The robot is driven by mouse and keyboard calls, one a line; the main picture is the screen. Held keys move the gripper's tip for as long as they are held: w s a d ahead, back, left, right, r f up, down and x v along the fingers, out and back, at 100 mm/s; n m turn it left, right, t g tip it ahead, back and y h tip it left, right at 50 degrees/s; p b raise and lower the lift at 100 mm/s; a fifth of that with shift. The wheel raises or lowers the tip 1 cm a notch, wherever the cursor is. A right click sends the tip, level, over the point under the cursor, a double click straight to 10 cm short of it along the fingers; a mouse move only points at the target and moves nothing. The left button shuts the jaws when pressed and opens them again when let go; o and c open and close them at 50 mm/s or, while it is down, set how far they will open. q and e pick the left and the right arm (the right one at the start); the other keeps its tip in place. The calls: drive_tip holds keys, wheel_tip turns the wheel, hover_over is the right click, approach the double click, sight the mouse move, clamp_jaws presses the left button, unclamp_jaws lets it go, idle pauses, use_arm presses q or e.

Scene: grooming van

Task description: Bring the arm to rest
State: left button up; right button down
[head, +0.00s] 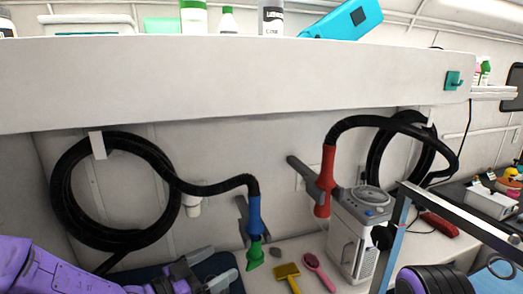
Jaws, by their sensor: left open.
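My left arm is purple and comes in from the lower left corner. My left gripper (214,270) is at the bottom of the head view, with its two grey fingers apart and nothing seen between them. It is left of the green nozzle tip (256,255) of a hanging blue dryer hose end (254,215), and apart from it in the picture. The lower part of the gripper is cut off by the frame edge. My right gripper does not show.
A white shelf (230,80) with bottles spans the top. Black hoses (60,190) hang on the wall. A grey-white dryer unit (350,240), a yellow brush (287,271) and a pink brush (317,270) are on the counter. A metal rail (460,225) crosses the right side.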

use_arm(q)
drive_tip(key=s+a+f+n+y+b, duration=0.25)
drive_tip(key=a+f+n+y, duration=0.2)
drive_tip(key=f, duration=0.45)
drive_tip(key=s+a+f+n+g+y+b, duration=0.1)
drive_tip(key=s+a+f+n+y, duration=0.3)
drive_tip(key=f, duration=0.4)
drive_tip(key=s+a+f+n+y+b, duration=0.1)
drive_tip(key=a+f+n+y, duration=0.25)
drive_tip(key=f+n, duration=0.4)
drive_tip(key=s+a+f+g+y+b, duration=0.2)
drive_tip(key=s+a+f+g, duration=0.1)
drive_tip(key=s+f, duration=0.6)
drive_tip(key=s+a+f+g+y+b, duration=0.2)
drive_tip(key=s+a+f+g+b, duration=0.1)
drive_tip(key=s+f, duration=0.7)
drive_tip(key=s+a+g, duration=0.1)
drive_tip(key=s, duration=0.3)
drive_tip(key=shift+s+y, duration=0.4)
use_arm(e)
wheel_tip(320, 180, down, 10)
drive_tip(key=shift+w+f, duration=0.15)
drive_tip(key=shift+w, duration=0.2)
